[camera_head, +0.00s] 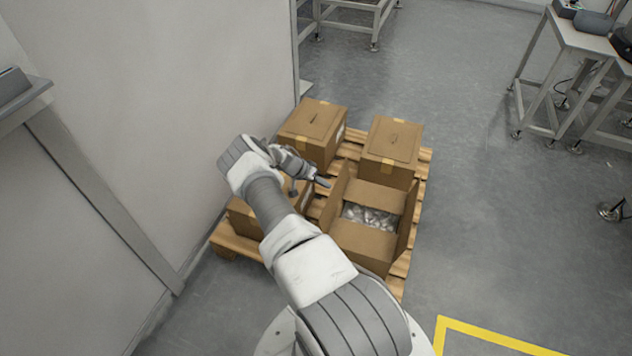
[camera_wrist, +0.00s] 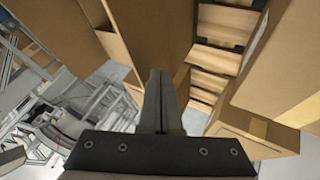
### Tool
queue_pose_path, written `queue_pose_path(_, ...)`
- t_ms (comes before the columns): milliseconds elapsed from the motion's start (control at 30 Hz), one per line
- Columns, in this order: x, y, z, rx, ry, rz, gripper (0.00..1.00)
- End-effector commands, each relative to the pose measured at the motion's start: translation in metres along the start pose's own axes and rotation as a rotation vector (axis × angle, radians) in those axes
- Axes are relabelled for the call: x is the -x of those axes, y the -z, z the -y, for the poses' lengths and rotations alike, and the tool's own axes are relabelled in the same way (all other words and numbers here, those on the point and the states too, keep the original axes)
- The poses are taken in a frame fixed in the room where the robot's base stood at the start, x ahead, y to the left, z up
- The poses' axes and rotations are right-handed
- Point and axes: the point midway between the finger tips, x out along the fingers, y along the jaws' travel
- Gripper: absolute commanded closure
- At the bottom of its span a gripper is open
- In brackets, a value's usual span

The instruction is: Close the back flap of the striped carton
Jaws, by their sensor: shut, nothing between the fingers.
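An open brown carton (camera_head: 362,243) sits at the near right of the pallet in the head view; I cannot make out stripes on it. Its back flap (camera_head: 376,194) and front flap lie partly inward, with a gap between them showing shiny packed contents (camera_head: 369,217). Its left and right flaps stand up. My gripper (camera_head: 323,183) is shut and empty, just left of the carton's left flap near its back corner; I cannot tell if it touches. In the wrist view my gripper's fingers (camera_wrist: 159,80) are together, with brown cardboard (camera_wrist: 165,25) close beyond them.
Two closed, taped cartons stand behind, at back left (camera_head: 312,125) and back right (camera_head: 393,143). Another carton (camera_head: 243,216) at left is partly hidden by my arm. All rest on a wooden pallet (camera_head: 228,243) near a pale wall. Clear floor (camera_head: 480,220) lies to the right.

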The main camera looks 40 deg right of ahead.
Motion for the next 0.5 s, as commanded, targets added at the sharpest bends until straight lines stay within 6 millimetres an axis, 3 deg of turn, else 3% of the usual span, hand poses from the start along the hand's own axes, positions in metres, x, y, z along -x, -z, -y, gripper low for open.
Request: queue_pose_path(500, -0.0019, 0.0009, -0.0065, -0.001, 0.002, 0.0, 1.0)
